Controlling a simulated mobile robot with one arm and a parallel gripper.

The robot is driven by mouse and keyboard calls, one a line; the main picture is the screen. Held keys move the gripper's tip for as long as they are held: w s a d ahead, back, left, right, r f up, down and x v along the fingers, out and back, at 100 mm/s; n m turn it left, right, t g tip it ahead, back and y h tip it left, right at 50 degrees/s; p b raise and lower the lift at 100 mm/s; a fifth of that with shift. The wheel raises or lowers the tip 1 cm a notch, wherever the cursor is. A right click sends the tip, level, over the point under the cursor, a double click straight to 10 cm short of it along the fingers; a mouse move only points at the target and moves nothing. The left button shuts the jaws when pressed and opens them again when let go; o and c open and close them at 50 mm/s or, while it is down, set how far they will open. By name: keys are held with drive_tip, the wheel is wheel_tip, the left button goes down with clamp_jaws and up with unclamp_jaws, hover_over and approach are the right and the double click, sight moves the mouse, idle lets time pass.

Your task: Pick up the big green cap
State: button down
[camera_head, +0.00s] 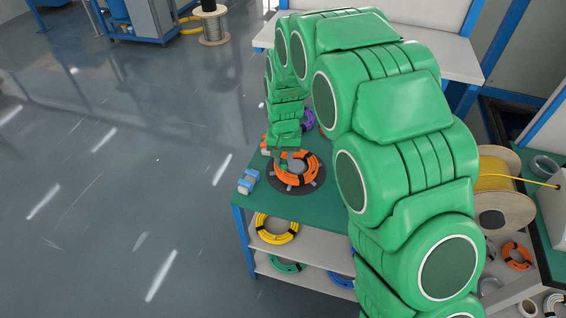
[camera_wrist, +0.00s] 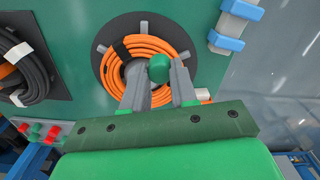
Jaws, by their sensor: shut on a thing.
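The big green cap (camera_wrist: 159,68) shows in the wrist view as a round green knob between the tips of my gripper (camera_wrist: 160,80). The two grey fingers are closed on it. Behind it in that view lies an orange cable coil (camera_wrist: 168,50) around a grey centre. In the head view my gripper (camera_head: 284,157) hangs over the left part of the orange coil (camera_head: 310,172). The cap cannot be made out clearly in the head view.
The coil rests on a dark round plate (camera_head: 299,188) on a green table (camera_head: 285,206). Blue-and-white blocks (camera_head: 248,181) stand at the table's left edge. A black cable coil (camera_wrist: 28,65) and small red and green pieces (camera_wrist: 38,130) show in the wrist view.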

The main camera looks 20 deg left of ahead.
drive_tip(key=s+d+r, duration=0.6)
drive_tip(key=s+r, duration=0.3)
drive_tip(key=s, duration=0.2)
drive_tip(key=shift+s+d, duration=0.15)
drive_tip(key=shift+d, duration=0.25)
drive_tip(key=c, duration=1.6)
unclamp_jaws()
drive_tip(key=shift+c, duration=0.2)
drive_tip(key=w+d+f+m, duration=0.1)
drive_tip(key=w+d+m, duration=0.15)
drive_tip(key=d, duration=0.55)
drive_tip(key=w+d+f+m, duration=0.2)
drive_tip(key=w+d, duration=0.2)
drive_tip(key=d, duration=0.4)
drive_tip(key=w+d+f+m, duration=0.1)
drive_tip(key=w+d+m, duration=0.15)
drive_tip(key=d, duration=0.55)
drive_tip(key=shift+n, duration=0.5)
drive_tip(key=shift+w+a+f, duration=0.1)
drive_tip(key=shift+w+f, duration=0.1)
drive_tip(key=shift+f, duration=1.35)
drive_tip(key=shift+w+f, duration=0.15)
drive_tip(key=shift+f, duration=1.4)
